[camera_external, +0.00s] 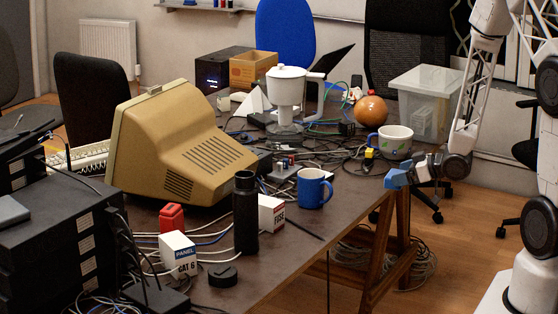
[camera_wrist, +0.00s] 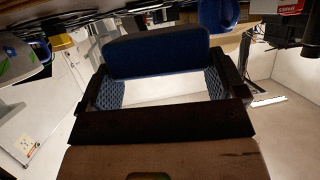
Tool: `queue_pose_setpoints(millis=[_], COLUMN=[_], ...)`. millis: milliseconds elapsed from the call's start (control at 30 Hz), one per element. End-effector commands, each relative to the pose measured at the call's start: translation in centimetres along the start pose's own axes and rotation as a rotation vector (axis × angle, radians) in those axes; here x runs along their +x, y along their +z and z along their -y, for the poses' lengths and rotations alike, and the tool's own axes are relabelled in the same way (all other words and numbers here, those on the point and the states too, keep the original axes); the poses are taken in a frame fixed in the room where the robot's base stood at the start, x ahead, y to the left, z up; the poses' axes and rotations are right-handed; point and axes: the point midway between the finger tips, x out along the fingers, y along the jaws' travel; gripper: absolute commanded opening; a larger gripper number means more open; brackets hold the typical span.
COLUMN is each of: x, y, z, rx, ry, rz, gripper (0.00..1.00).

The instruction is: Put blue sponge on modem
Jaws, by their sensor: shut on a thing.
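The blue sponge (camera_external: 396,179) is held in my gripper (camera_external: 408,174), in the air by the table's right edge. In the wrist view the sponge (camera_wrist: 155,52) spans the far end of my gripper (camera_wrist: 160,72), between two fingers with blue mesh inner faces. The modem is hard to pick out. A small grey device (camera_external: 285,164) among the cables in the middle of the table may be it, but I cannot tell for sure. My gripper is to the right of that device, apart from it.
A blue mug (camera_external: 313,188) and a white patterned mug (camera_external: 391,141) stand near the table's right edge. A black bottle (camera_external: 245,212), a beige monitor (camera_external: 180,142) and a white pitcher (camera_external: 287,92) stand tall. Cables clutter the middle. Free table (camera_external: 345,208) shows right of the blue mug.

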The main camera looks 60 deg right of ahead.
Motion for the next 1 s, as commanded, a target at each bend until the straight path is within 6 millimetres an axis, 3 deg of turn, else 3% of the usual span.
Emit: queue_pose_setpoints(millis=[167, 367, 667, 1000], x=[0.2, 0.9, 1.3, -0.6], y=[-0.6, -2.7, -8.8, -18.0], z=[-1.1, -4.9, -14.5, -25.2], rx=[0.009, 0.041, 0.134, 0.252], ry=[0.024, 0.105, 0.33, 0.609], rz=[0.0, -0.003, -0.004, -0.005], gripper=[0.67, 0.67, 0.67, 0.67])
